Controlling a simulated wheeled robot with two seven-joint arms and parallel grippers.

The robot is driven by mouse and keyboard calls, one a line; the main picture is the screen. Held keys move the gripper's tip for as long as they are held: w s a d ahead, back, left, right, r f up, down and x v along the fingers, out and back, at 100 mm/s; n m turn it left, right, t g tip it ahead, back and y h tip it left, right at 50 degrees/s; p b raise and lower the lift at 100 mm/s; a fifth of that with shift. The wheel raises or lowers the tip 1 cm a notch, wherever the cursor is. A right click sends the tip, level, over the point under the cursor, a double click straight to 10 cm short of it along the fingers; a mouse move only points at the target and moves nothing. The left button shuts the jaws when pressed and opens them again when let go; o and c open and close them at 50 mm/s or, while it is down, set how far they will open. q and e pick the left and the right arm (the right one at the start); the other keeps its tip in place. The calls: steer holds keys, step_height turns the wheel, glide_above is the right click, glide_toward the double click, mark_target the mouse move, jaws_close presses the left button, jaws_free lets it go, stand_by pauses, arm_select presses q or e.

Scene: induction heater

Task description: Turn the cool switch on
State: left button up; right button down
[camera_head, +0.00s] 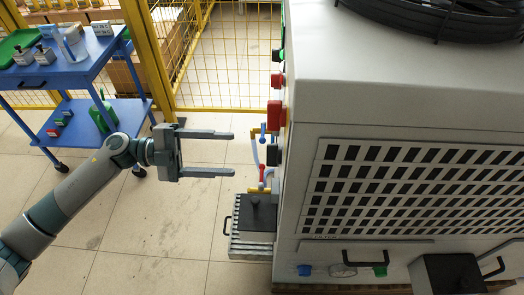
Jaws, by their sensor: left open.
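The induction heater is a large light grey cabinet (390,75) on the right. Its left face is seen nearly edge-on. I cannot read any labels, so I cannot tell which is the cool switch. My left gripper (233,153) is open and empty. Its two fingers point right at the cabinet, left of the lower black switch and apart from it in the picture. My right gripper is not in view.
A black box with a handle (258,213) sits on a metal stand beside the cabinet, near blue and red valve handles (262,135). A blue cart (62,72) stands at the left. A yellow fence (225,60) is behind. Tiled floor (150,230) lies open below my arm.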

mark_target(274, 155)
arm_select(q)
steer(key=d+p, duration=0.1)
steer(key=d, duration=0.8)
steer(key=shift+d+p, duration=0.3)
steer(key=shift+p, duration=0.1)
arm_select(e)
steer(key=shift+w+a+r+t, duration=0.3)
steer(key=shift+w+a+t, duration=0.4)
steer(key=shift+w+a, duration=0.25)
arm_select(q)
steer(key=c, duration=1.1)
steer(key=shift+o, duration=0.2)
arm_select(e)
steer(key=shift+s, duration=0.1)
